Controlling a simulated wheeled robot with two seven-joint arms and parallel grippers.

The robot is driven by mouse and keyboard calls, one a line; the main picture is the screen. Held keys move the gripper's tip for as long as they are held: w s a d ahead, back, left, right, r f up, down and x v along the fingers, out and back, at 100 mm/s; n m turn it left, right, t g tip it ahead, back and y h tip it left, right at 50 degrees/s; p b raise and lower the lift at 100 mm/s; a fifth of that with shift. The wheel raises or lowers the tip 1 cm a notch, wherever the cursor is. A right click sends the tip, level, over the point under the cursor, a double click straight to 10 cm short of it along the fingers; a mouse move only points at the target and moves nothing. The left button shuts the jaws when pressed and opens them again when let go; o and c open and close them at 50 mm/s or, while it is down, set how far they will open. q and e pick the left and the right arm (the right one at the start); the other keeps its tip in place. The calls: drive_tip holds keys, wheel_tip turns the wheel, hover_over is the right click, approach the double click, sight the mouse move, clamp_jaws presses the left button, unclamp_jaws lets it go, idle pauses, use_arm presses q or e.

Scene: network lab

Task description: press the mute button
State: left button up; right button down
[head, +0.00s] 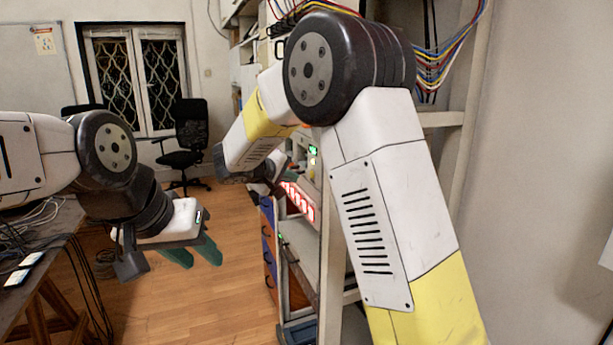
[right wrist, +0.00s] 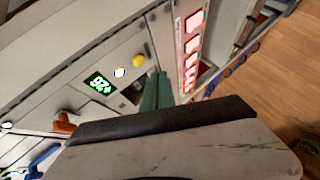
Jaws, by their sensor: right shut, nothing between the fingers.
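A pale panel (right wrist: 50,62) fills the upper left of the right wrist view. It carries a green lit display (right wrist: 100,83), a small white lit button (right wrist: 120,72) and a yellow round button (right wrist: 138,60). No readable label shows which is the mute button. My right gripper (right wrist: 157,88) is shut and empty, its teal fingers close to the panel, just below and right of the yellow button. Contact cannot be told. In the head view my right arm hides most of the panel. My left gripper (head: 192,254) hangs open and empty over the floor, far from the panel.
A column of red lit squares (right wrist: 190,50) lies beside the fingers; it also shows in the head view (head: 298,201). An orange part (right wrist: 65,122) sticks out at lower left. A cable-strewn table (head: 40,240) stands left; a chair (head: 185,135) stands behind.

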drive_tip(key=a, duration=0.1)
drive_tip(key=s+a, duration=0.1)
drive_tip(key=a, duration=0.1)
idle(0.7)
